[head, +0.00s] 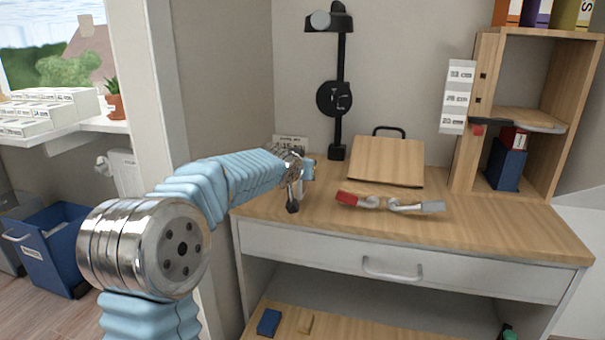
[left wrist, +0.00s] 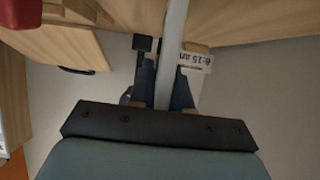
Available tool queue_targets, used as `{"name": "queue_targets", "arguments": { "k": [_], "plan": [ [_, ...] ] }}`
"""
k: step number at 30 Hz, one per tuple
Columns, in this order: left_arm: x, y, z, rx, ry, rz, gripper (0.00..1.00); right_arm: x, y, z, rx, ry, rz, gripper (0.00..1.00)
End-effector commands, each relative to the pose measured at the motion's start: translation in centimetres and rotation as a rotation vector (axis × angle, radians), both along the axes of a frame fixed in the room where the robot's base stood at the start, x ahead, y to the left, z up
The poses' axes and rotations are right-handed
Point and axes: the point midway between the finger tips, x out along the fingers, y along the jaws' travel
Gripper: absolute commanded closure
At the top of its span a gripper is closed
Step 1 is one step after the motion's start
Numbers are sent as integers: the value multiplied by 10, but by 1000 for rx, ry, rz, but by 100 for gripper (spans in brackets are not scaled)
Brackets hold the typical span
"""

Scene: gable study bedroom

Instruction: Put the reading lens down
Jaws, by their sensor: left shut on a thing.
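My left gripper (head: 301,178) is at the left end of the wooden desk (head: 480,228), in front of the back wall. In the left wrist view its two fingers (left wrist: 166,84) are shut on a pale grey bar (left wrist: 172,45), which I take to be the reading lens's handle. In the head view a thin piece with a dark end (head: 292,206) hangs below the gripper, close over the desktop. I cannot tell whether it touches the desk. No lens glass can be made out. My right gripper is not in view.
A metal item with red and grey ends (head: 390,204) lies mid-desk. Behind it are a sloped wooden stand (head: 388,162) and a black lamp (head: 340,100). A small label card (head: 290,143) stands behind my gripper. A shelf unit (head: 463,160) bounds the right. The desk's front right is clear.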

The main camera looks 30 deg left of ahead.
Motion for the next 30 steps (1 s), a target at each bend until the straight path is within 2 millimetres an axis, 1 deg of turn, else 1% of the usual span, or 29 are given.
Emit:
{"name": "queue_targets", "arguments": {
  "k": [1, 3, 10, 14, 15, 19, 20, 27, 30],
  "plan": [
    [0, -1, -8, 1, -1, -1, 100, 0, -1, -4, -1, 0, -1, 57],
    [0, -1, -12, 1, -1, -1, 100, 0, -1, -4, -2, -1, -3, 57],
    [0, 0, -11, 0, -2, -1, 100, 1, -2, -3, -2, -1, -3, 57],
    [0, 0, -15, 0, -2, -1, 100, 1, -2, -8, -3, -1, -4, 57],
    [0, -1, -14, 0, -2, -1, 79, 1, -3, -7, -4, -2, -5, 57],
    [0, 0, -14, 0, -1, -1, 59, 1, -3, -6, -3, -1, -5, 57],
    [0, -1, -14, 0, -1, -1, 57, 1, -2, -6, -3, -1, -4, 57],
    [0, 0, -13, 0, -1, -1, 57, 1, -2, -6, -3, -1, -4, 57],
    [0, -1, -9, 0, -1, -1, 57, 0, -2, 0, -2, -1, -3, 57]
  ]
}}
